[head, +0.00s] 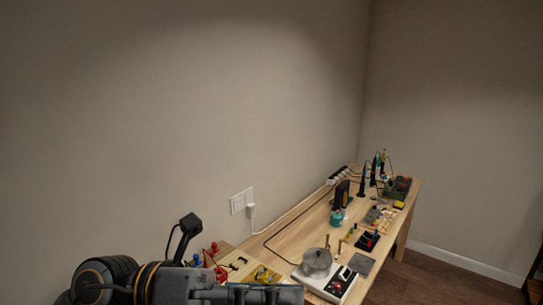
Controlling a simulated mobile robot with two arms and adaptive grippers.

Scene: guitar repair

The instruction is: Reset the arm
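My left arm comes in from the lower left in the head view. Its dark grey gripper (272,293) points right along the bottom edge of the picture, in front of the near end of the wooden workbench (290,240). I see the gripper from the side, and the bottom edge cuts it off, so the gap between the fingers is not clear. I see nothing that is clearly held in it. My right gripper is not in view.
Near the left gripper, a white device (341,284) carries a round metal pot (317,263). A dark flat pad (361,263), small tools and a green box (397,189) lie farther along the bench. A cable runs to a wall outlet (241,200). The floor (440,280) at right is clear.

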